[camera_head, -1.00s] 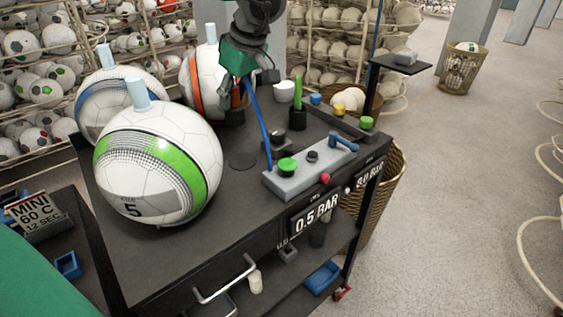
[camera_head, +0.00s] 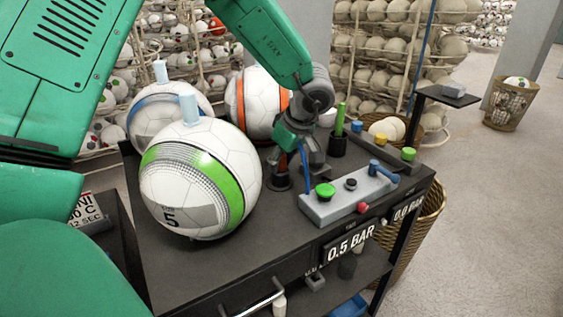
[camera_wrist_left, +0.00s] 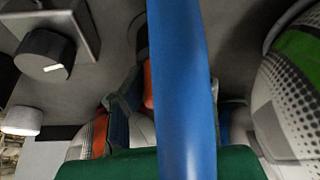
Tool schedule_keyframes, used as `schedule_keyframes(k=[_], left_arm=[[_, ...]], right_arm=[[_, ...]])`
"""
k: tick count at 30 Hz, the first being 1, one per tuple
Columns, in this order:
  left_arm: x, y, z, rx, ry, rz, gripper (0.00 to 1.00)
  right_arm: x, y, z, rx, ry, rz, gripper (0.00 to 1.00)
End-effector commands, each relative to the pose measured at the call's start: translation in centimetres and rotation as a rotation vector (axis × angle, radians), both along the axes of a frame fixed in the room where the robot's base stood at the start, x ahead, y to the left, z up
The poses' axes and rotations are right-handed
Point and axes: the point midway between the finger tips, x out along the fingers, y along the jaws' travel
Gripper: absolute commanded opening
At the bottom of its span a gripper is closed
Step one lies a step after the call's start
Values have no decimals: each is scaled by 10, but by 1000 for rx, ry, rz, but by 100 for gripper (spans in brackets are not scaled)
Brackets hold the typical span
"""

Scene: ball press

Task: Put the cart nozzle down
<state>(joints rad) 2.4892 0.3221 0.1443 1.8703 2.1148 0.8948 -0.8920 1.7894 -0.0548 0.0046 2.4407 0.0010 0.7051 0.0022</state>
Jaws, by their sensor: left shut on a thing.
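My left gripper (camera_head: 292,165) is low over the back of the black cart (camera_head: 215,275), close to a dark round disc (camera_head: 277,184) on its top. It is shut on the cart nozzle, which is mostly hidden by the fingers. The nozzle's blue hose (camera_head: 305,168) runs down towards the grey control box (camera_head: 345,197). In the left wrist view the hose (camera_wrist_left: 184,90) crosses close in front of the camera and covers much of the fingers. Whether the nozzle touches the cart top cannot be told. My right gripper is out of view.
A green-striped ball (camera_head: 200,185) stands left of the gripper, with a blue-striped ball (camera_head: 165,118) and an orange-striped ball (camera_head: 258,100) behind. A black holder with a green stick (camera_head: 340,122) stands to the right. The cart's front left top is clear.

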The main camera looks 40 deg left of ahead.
Motion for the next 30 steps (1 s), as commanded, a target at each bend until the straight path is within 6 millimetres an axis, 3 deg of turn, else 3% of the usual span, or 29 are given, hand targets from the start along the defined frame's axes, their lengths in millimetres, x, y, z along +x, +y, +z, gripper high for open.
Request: schedule_keyframes(k=[5, 6, 7, 20, 30], left_arm=[[0, 0, -2, -1, 1, -1, 0], [0, 0, -2, 0, 0, -1, 39], [0, 0, -2, 0, 0, -1, 46], [1, -3, 7, -2, -2, 0, 46], [1, -29, 71, -3, -4, 0, 46]], right_arm=[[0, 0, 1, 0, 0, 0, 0], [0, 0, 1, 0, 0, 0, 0], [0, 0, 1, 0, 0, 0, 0], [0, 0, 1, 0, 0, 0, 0], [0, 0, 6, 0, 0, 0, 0]])
